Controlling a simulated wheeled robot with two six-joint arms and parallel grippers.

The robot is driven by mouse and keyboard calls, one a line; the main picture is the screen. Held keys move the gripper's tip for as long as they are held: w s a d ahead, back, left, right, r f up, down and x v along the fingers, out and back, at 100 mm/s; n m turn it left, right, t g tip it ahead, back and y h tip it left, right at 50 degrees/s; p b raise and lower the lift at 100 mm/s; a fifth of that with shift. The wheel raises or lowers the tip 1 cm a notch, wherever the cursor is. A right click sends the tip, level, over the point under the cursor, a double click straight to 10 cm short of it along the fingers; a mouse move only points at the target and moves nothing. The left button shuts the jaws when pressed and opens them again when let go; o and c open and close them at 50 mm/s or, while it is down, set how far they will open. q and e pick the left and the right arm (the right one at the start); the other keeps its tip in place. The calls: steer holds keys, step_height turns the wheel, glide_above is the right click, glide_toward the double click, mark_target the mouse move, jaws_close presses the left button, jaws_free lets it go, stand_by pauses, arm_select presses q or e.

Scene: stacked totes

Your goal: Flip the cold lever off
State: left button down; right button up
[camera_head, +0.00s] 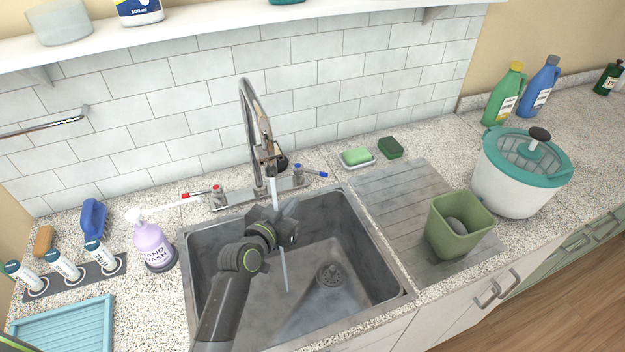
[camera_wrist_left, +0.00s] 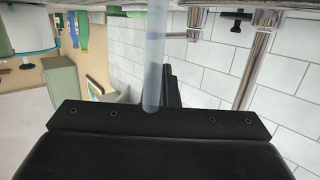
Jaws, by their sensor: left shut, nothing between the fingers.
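The cold lever (camera_head: 313,172), with a blue tip, sits on the right of the tap base and points right. The chrome faucet (camera_head: 247,115) pours a stream of water (camera_head: 273,188) that passes by my left gripper into the sink (camera_head: 345,215). My left gripper (camera_head: 290,222) is shut and empty above the sink, in front of and below the cold lever, apart from it. In the left wrist view, the picture is upside down; the stream (camera_wrist_left: 155,60) falls close to the fingers (camera_wrist_left: 174,92), and the faucet (camera_wrist_left: 250,60) stands behind. My right gripper is not in view.
The red-tipped hot lever (camera_head: 178,202) points left. A soap dish (camera_head: 357,158) and a dark green sponge (camera_head: 391,147) lie right of the tap. A green cup (camera_head: 450,225) stands on the drainboard (camera_head: 400,195). A hand wash bottle (camera_head: 152,245) stands left of the sink.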

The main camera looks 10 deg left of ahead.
arm_select(q)
steer(key=b, duration=0.3)
glide_toward(310, 171)
steer(key=w+d+f, duration=0.1)
steer(key=w+d, duration=0.3)
steer(key=w, duration=0.1)
steer(key=shift+w+f, duration=0.15)
steer(key=shift+w, duration=0.3)
